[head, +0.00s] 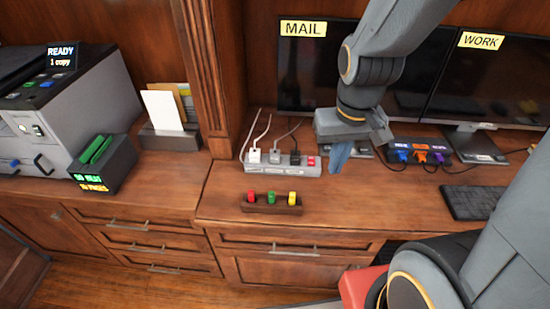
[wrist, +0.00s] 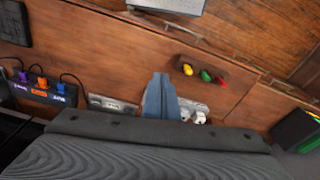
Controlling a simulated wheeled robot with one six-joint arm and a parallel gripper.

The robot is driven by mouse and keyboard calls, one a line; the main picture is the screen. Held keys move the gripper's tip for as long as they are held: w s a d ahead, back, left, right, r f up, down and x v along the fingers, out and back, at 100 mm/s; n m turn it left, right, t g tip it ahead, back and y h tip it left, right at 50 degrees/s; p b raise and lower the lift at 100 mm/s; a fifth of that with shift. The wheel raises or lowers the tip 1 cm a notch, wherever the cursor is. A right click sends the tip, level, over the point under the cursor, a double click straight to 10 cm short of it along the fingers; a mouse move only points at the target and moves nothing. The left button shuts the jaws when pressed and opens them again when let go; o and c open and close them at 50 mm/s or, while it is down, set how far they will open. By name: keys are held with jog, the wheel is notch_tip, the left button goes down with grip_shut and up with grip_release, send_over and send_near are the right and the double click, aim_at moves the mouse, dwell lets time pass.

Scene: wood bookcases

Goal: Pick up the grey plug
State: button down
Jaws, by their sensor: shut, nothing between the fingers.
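The grey plug (head: 275,156) sits upright on the power strip (head: 283,170) on the desk, with a cord rising from it. A white plug (head: 254,156) is on its left and a black plug (head: 295,158) on its right. My gripper (head: 338,168) is shut and empty, above the desk to the right of the strip, apart from the grey plug. In the wrist view, the blue-grey fingers (wrist: 160,80) are together and hide part of the desk. The strip's end (wrist: 195,106) shows right of them, with a pale plug (wrist: 200,118); I cannot pick out the grey plug there.
A wooden block (head: 271,207) with red, green and yellow pegs stands in front of the strip. A dark box (head: 418,152) with blue, orange and purple plugs is at the right. Monitors (head: 304,70) stand behind. A wooden post (head: 208,80) rises left of the strip.

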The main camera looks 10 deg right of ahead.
jog(key=c, duration=2.1)
grip_release()
jog(key=shift+w, duration=0.1)
jog(key=o, duration=0.7)
jog(key=m, duration=0.1)
jog(key=w, duration=0.1)
jog(key=w+m, duration=0.1)
jog(key=shift+w+a+f+m, duration=0.25)
jog(key=shift+a+f+m, duration=0.05)
jog(key=shift+a, duration=0.1)
jog(key=shift+o, duration=0.3)
jog(key=w+a+f+m+y+b, duration=0.1)
jog(key=w+a+m, duration=0.1)
jog(key=w+m, duration=0.4)
jog(key=shift+w+a+f+m, duration=0.3)
jog(key=shift+w+f, duration=0.1)
jog(key=shift+w, duration=0.15)
jog(key=m+y+b, duration=0.2)
jog(key=m, duration=0.9)
send_near(275, 152)
jog(key=shift+w+a+f+g+p, duration=0.2)
jog(key=shift+f+p, duration=0.05)
jog(key=shift+f, duration=0.35)
jog(key=shift+w+a+f+g+p, duration=0.2)
jog(key=shift+a+f, duration=0.05)
jog(key=shift+f, duration=0.35)
jog(key=shift+p+x, duration=0.8)
jog(key=shift+x, duration=2)
